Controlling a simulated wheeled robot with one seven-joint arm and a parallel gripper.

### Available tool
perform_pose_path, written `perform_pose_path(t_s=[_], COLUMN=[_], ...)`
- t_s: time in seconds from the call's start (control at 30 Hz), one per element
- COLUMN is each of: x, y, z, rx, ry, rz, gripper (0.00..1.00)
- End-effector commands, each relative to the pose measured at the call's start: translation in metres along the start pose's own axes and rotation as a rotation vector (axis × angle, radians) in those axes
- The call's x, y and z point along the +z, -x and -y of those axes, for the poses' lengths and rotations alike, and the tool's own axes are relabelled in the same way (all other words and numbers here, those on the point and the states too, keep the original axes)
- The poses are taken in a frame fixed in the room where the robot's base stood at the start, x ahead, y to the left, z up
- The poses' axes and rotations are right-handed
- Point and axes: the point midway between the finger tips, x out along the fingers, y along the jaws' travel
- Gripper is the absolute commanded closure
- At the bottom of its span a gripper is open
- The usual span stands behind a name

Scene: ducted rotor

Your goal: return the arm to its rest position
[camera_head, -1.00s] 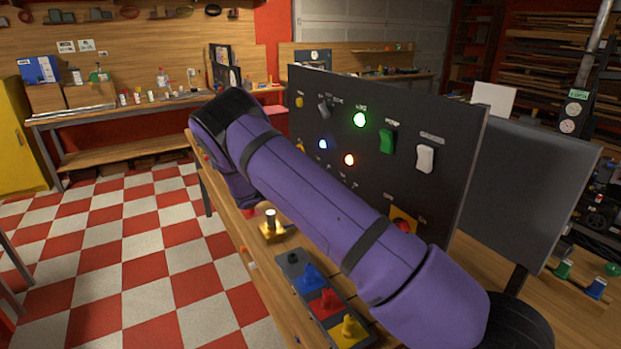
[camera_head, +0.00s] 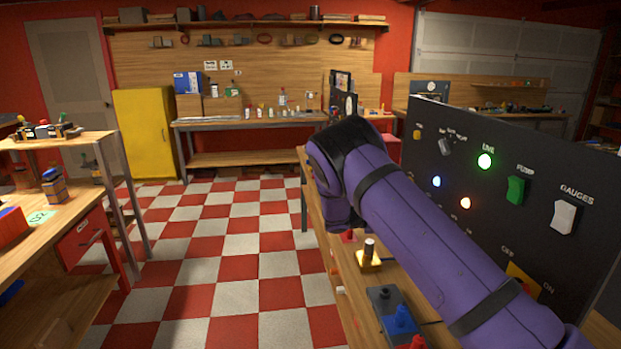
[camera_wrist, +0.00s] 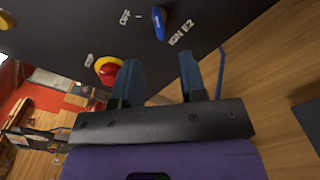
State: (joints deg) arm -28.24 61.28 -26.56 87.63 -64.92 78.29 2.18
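My arm, in a purple sleeve with black bands, reaches from the lower right to a raised bend in front of the black control panel (camera_head: 540,160) in the head view. My gripper is hidden there. In the wrist view my gripper (camera_wrist: 160,74) has its two dark blue fingers apart, with nothing between them. The panel fills the top of that view, with a red button on a yellow ring (camera_wrist: 108,70) left of the fingers and a blue toggle (camera_wrist: 158,22) above them. I cannot tell whether the fingertips touch the panel.
The panel's green lamp (camera_head: 484,161), blue lamp (camera_head: 436,182) and orange lamp (camera_head: 465,203) are lit. A box with coloured knobs (camera_head: 385,300) lies on the bench under my arm. A side bench (camera_head: 70,215) and a yellow cabinet (camera_head: 145,130) stand left. The checkered floor between is clear.

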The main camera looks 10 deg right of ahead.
Motion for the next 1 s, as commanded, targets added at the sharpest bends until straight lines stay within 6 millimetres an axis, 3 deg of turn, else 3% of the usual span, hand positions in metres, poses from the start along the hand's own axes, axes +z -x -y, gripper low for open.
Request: perform_pose_path(t_s=[0.17, 0.5, 1.0], x=[0.039, 0.136, 0.277], y=[-0.013, -0.03, -0.025], z=[-0.007, -0.006, 0.018], rx=[-0.133, -0.454, -0.836], ry=[-0.052, -0.189, -0.417], rz=[-0.045, -0.184, -0.42], gripper=[0.62, 0.62, 0.62])
